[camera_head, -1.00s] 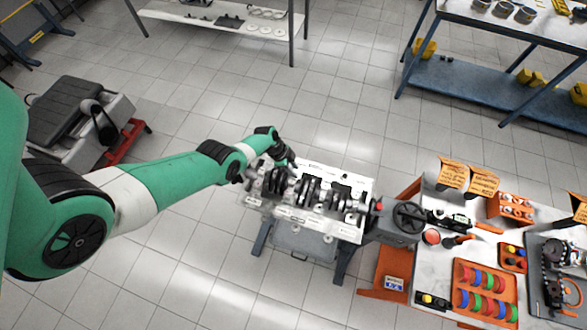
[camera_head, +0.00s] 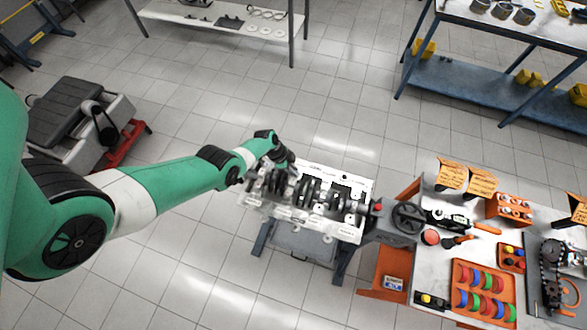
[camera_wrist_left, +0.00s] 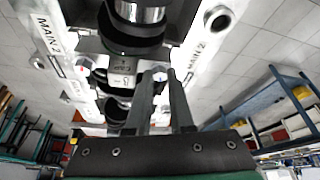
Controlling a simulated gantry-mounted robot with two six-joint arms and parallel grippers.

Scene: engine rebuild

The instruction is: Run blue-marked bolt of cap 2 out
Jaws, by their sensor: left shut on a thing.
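The engine block (camera_head: 290,216) sits on its stand with the crankshaft (camera_head: 310,191) lying along its top. My left gripper (camera_head: 291,165) points down at the far left part of the block. In the left wrist view my left gripper (camera_wrist_left: 162,84) is shut, with a round bolt head (camera_wrist_left: 160,75) between its fingertips, beside a main cap (camera_wrist_left: 122,80). The block rails (camera_wrist_left: 207,48) on both sides read MAIN 2. The blue mark and the bolt's shank cannot be made out. My right gripper is not in view.
A handwheel (camera_head: 409,217) stands at the block's right end. A workbench (camera_head: 425,262) to the right carries an orange tray (camera_head: 458,296) of coloured parts. A blue-framed bench (camera_head: 480,97) stands behind at the right. The tiled floor behind the block is clear.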

